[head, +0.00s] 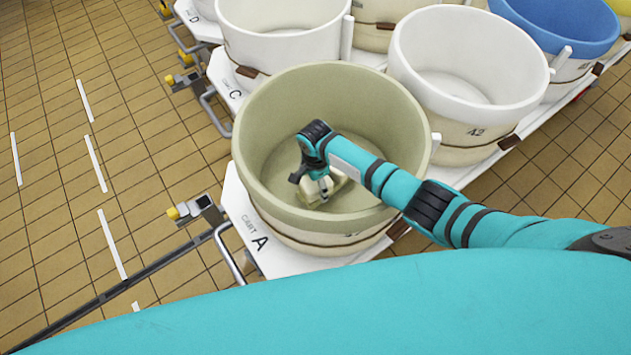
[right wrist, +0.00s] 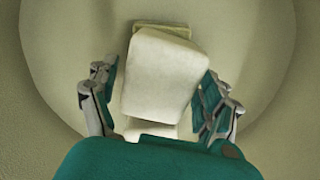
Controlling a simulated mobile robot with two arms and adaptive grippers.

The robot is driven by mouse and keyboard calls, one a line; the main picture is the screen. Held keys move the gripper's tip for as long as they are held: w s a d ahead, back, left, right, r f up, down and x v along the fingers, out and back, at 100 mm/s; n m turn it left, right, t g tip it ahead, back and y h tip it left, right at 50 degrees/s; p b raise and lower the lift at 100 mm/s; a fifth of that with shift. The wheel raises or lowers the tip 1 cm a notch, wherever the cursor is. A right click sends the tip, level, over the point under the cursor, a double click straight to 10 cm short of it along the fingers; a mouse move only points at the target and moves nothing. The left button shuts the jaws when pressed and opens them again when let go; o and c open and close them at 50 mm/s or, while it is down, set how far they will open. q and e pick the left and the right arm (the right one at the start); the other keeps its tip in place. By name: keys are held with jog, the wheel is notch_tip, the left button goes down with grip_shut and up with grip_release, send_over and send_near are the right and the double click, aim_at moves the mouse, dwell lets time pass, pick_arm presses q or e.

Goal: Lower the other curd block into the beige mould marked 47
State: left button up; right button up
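The beige mould (head: 260,115) stands on the cart marked A; the number on its front is too small and partly cut to read. My right gripper (head: 318,190) reaches down inside it, near the floor. A pale curd block (right wrist: 160,75) lies between its fingers in the right wrist view, slightly turned. The fingers (right wrist: 160,95) are spread, with a narrow gap at the left; the right finger is close to or touching the block. Another pale piece (right wrist: 162,28) shows beneath the block, mostly hidden. In the head view the arm partly hides the blocks. My left gripper is out of view.
A mould marked 42 (head: 468,130) stands to the right, with more white moulds (head: 283,45) behind and a blue one (head: 560,25) at the far right. Cart A (head: 250,235) has a metal handle at its left.

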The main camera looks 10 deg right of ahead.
jog(key=shift+o, duration=0.8)
